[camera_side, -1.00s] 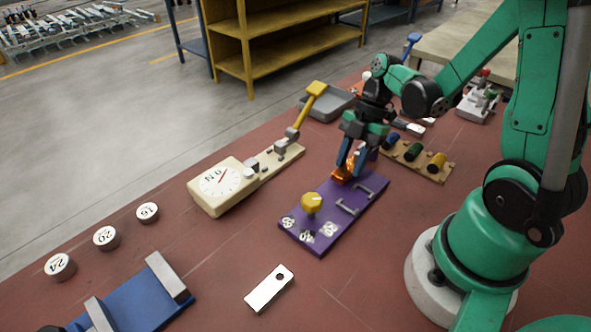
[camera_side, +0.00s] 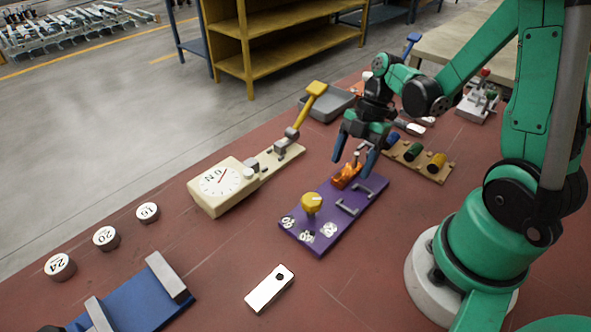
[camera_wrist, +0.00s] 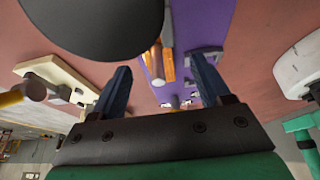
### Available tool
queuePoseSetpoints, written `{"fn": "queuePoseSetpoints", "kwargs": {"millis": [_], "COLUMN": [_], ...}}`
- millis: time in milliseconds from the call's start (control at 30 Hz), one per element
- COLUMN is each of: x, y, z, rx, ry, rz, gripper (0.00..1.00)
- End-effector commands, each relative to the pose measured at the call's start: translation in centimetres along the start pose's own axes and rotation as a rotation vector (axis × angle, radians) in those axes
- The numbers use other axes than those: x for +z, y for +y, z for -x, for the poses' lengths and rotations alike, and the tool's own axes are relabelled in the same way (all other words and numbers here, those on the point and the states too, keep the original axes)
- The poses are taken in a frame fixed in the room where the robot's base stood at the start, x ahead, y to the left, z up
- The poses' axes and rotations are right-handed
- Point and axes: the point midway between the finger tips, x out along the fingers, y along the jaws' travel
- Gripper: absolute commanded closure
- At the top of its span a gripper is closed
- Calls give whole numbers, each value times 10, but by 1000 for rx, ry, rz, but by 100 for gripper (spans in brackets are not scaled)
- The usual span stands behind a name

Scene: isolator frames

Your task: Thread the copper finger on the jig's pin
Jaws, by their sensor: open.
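The copper finger (camera_side: 346,177) sits at the far end of the purple jig (camera_side: 325,240), with a grey pin (camera_side: 357,158) standing up at it. It looks to be around the pin, but the fit at its base is too small to tell. My gripper (camera_side: 354,164) is open above that end, its blue fingers spread on either side of the copper finger and apart from it. In the wrist view the copper finger (camera_wrist: 152,66) shows between the fingers, partly hidden by a dark round shape.
A cream dial gauge box (camera_side: 207,201) with a yellow-handled lever is left of the jig. A wooden rack (camera_side: 432,174) with coloured cylinders is to the right. A white plate (camera_side: 262,296) with a hole lies in front. A yellow knob (camera_side: 312,202) stands on the jig.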

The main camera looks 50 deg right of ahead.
Motion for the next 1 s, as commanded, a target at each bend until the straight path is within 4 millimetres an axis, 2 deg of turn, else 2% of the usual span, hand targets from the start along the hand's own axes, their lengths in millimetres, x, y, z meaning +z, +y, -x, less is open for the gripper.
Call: {"fn": "queuePoseSetpoints", "kwargs": {"millis": [200,400,833,933,1000], "x": [0,0,-1,-8,-17], "y": [0,0,1,3,6], "z": [27,42,45,47,50], "rx": [2,4,7,26,62], "ry": [0,1,-6,-42,-86], "rz": [-2,-2,-15,-98,-212], "gripper": [30,30,30,30,30]}}
